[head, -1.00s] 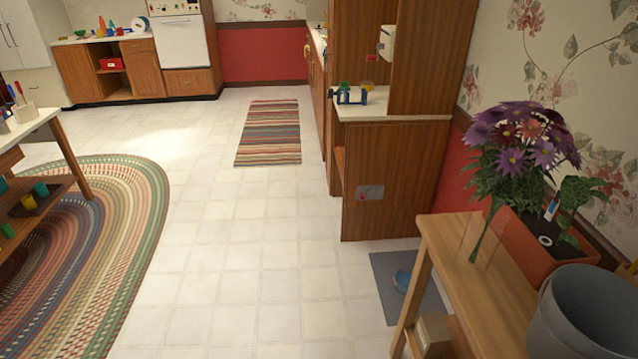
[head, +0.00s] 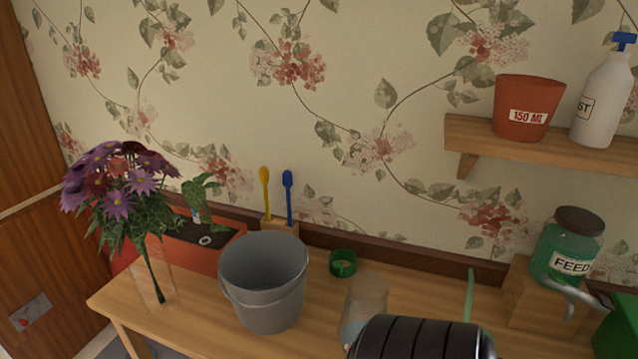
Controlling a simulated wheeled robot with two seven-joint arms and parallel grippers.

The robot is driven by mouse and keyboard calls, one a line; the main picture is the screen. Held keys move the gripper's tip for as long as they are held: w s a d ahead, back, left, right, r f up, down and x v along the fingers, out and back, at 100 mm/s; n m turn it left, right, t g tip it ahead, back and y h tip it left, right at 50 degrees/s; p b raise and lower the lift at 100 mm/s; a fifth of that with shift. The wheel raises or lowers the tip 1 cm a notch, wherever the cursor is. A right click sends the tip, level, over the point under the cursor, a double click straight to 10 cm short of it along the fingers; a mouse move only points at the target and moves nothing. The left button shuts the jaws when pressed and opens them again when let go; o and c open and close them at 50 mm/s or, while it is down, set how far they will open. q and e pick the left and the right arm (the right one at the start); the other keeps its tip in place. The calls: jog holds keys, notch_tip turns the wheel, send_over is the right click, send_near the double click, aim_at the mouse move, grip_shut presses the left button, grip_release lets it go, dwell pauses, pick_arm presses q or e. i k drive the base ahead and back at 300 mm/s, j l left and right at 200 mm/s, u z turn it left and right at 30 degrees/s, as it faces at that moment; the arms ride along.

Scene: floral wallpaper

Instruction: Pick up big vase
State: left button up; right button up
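A clear glass vase (head: 150,283) stands at the left end of the wooden table and holds a bunch of purple and red flowers (head: 120,185). Its see-through walls are faint against the table. A second, smaller-looking clear glass vessel (head: 364,303) stands near the middle of the table, its lower part hidden by a black ribbed part that seems to be my arm. Neither gripper's fingers can be made out.
A wall shelf (head: 560,146) holds a red pot (head: 526,107) and white bottle (head: 603,98).

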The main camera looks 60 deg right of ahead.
aim_at(368, 291)
jog(key=z, duration=2.35)
